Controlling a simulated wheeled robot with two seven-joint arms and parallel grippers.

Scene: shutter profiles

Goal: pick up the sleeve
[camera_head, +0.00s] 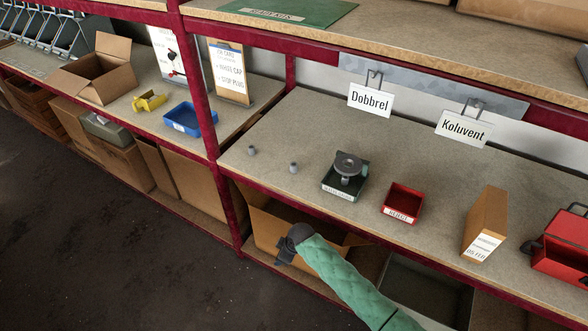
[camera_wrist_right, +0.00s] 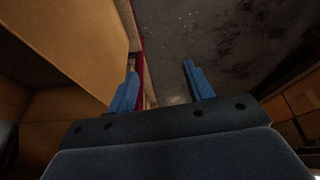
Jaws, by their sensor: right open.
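Two small grey cylindrical pieces stand apart on the middle shelf: one grey piece (camera_head: 251,150) on the left and another grey piece (camera_head: 293,167) to its right. Either could be the sleeve; they are too small to tell. My right gripper (camera_head: 285,258) is in front of and below the shelf edge, by the open cardboard box below. Its arm comes in from the lower right in a green cover. In the right wrist view, the two blue fingers of my right gripper (camera_wrist_right: 163,72) are apart with nothing between them. My left gripper is not in view.
A dark tray (camera_head: 343,188) with a round metal fixture, a red bin (camera_head: 403,204), a cardboard carton (camera_head: 485,222) and a red toolbox (camera_head: 562,250) stand to the right. A red upright (camera_head: 203,100) and shelf edge border the grey pieces' area. A blue bin (camera_head: 190,119) stands left.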

